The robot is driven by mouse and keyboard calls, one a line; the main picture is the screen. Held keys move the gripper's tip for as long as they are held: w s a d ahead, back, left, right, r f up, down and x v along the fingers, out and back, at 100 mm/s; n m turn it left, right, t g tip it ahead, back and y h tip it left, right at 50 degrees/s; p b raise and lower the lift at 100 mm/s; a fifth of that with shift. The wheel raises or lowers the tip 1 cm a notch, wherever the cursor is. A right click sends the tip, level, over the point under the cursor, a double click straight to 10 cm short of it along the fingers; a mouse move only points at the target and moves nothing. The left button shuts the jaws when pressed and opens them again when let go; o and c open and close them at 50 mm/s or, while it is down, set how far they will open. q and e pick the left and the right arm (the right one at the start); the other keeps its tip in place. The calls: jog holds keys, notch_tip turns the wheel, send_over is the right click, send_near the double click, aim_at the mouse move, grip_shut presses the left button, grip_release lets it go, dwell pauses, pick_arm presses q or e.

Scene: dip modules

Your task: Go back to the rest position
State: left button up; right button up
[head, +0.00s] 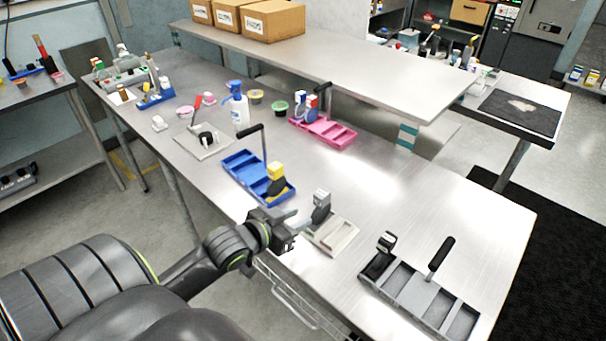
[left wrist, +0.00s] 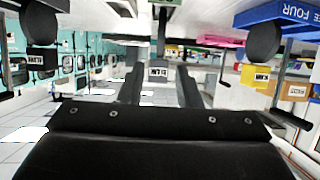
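My left gripper (head: 294,222) is over the front edge of the table, beside a grey block with a dark round part (head: 321,206) on a pale tray (head: 334,238). In the left wrist view its two fingers stand apart, with a labelled grey block (left wrist: 158,72) seen in the gap beyond them; nothing is visibly gripped. A blue tray (head: 240,168) with a yellow block (head: 276,171), a pink tray (head: 335,135) and a grey tray (head: 440,306) with a black-and-white block (head: 387,241) stand on the table. My right gripper is out of view.
A raised shelf (head: 370,66) with cardboard boxes (head: 274,20) runs along the back. A spray bottle (head: 240,112) and small tubs (head: 279,106) stand further back. A wire basket (head: 290,297) hangs below the front edge. The tabletop right of the pink tray is clear.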

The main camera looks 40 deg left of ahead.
pick_arm(q)
jog(key=s+d+f+n+g+y, duration=0.15)
jog(key=s+f+g, duration=0.35)
jog(key=s, duration=0.5)
jog(key=s+d+f+g+y, duration=0.2)
jog(key=s+f+g, duration=0.3)
jog(key=s, duration=0.6)
notch_tip(320, 180, down, 26)
jog(key=a+g+b, duration=0.1)
jog(key=a+b, duration=0.1)
jog(key=s+d+f+g+h+b, duration=0.1)
jog(key=s+f, duration=1.3)
jog(key=f, duration=0.3)
jog(key=shift+s+d, duration=0.3)
jog(key=shift+s, duration=0.1)
